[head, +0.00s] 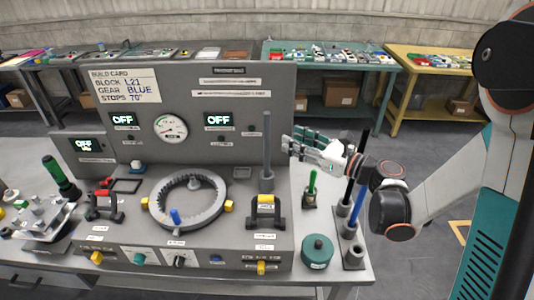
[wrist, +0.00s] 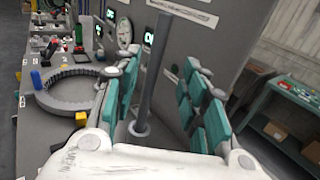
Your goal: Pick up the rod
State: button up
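A tall grey rod (head: 267,140) stands upright in a round collar at the right of the grey console. In the wrist view the rod (wrist: 155,70) shows between my two finger pads, its foot in the collar. My gripper (head: 294,141) is open and empty, to the right of the rod in the head view, with its fingers pointing toward it. The gripper's fingers (wrist: 162,75) are spread on both sides of the rod in the wrist view. The fingertips look a little short of the rod, with no contact seen.
A holder (head: 353,254) with black and blue rods stands at the console's right, below my wrist. A green-handled piece (head: 311,188) and a teal round canister (head: 317,250) are near it. A yellow-black clamp (head: 266,210) and a grey ring (head: 188,226) sit on the console.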

aim_at(267, 129)
jog(key=shift+b+x, duration=0.6)
jog(key=shift+x, duration=4.5)
jog(key=shift+s+a, duration=0.1)
grip_shut()
